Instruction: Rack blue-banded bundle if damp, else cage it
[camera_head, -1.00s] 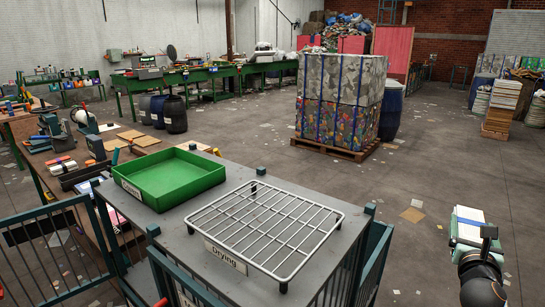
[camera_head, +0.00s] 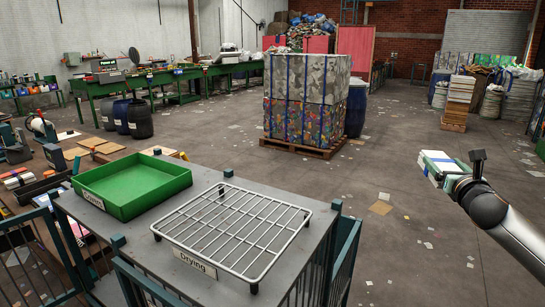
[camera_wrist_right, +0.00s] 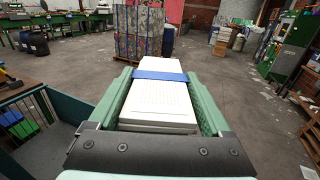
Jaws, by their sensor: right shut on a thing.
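My right gripper (camera_head: 440,166) is at the right of the head view, raised over the floor and to the right of the drying rack. It is shut on a white bundle with a blue band (camera_wrist_right: 157,100), which lies between the green fingers in the right wrist view. I cannot tell whether the bundle is damp. The wire rack (camera_head: 232,228), labelled "Drying", is empty on a grey table. The green tray (camera_head: 132,184) beside it is empty; its label is hard to read. My left gripper is not in view. I cannot make out for certain which thing is the cage.
The grey table (camera_head: 205,275) has teal railings (camera_head: 345,260) around its near side. A workbench with tools and stacks is at the left. A pallet of strapped bales (camera_head: 307,100) stands behind.

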